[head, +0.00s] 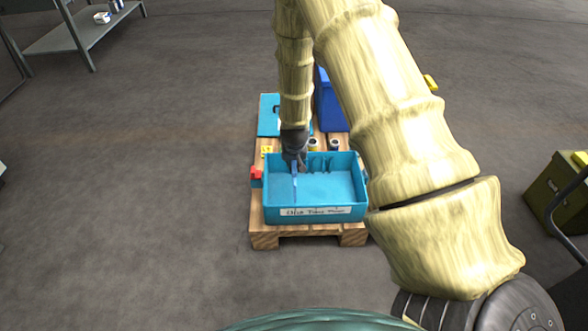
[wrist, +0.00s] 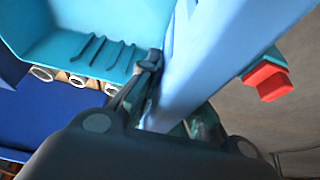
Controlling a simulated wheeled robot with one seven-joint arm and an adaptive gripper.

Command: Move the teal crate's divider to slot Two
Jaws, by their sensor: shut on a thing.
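The teal crate (head: 353,207) sits on a wooden pallet in the head view, open at the top, with a white label on its near wall. My gripper (head: 294,158) reaches down at the crate's left part. It is shut on the light blue divider (wrist: 222,50), which stands as a large panel in the wrist view; only a thin strip of it (head: 295,183) shows in the head view. Slot ribs (wrist: 104,50) run along the crate's inner wall, to the left of the divider in the wrist view. The divider's lower edge and its seating are hidden.
A red block (head: 256,174) is at the crate's left side. Behind it are small round containers (head: 334,145), a yellow piece (head: 267,150), a teal panel (head: 268,112) and a blue bin (head: 329,105). An olive box (head: 556,195) stands at right.

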